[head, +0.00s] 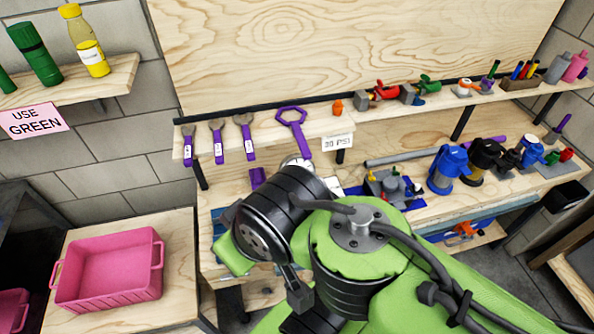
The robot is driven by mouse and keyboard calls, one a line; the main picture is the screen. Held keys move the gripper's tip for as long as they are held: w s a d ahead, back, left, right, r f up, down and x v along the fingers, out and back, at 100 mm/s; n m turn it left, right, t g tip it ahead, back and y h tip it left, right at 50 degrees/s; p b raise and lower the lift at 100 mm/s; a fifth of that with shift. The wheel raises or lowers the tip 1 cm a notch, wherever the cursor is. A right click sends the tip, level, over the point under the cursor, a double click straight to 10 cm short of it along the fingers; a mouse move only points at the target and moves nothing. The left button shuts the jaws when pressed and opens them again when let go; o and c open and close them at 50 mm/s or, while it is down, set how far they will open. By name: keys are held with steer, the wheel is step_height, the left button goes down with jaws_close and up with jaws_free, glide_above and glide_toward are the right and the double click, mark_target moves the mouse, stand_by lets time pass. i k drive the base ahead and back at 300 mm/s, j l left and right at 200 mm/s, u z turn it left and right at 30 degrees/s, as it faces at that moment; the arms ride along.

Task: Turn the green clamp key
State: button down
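A small green part with a handle (429,84) sits on the narrow back shelf, right of a red part between grey blocks. It may be the green clamp key, but it is too small to tell. My green and black arm fills the lower middle of the head view and hides part of the bench. My gripper's fingers do not show. My arm's visible links are apart from the green part, in front of it and below it in the picture.
Purple wrenches (247,137) hang at the shelf's left. A pink crate (112,270) sits on a side table at left. Bottles (87,45) stand on the upper-left shelf.

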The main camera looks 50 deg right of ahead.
mark_target(425, 77)
steer(key=z, duration=1.65)
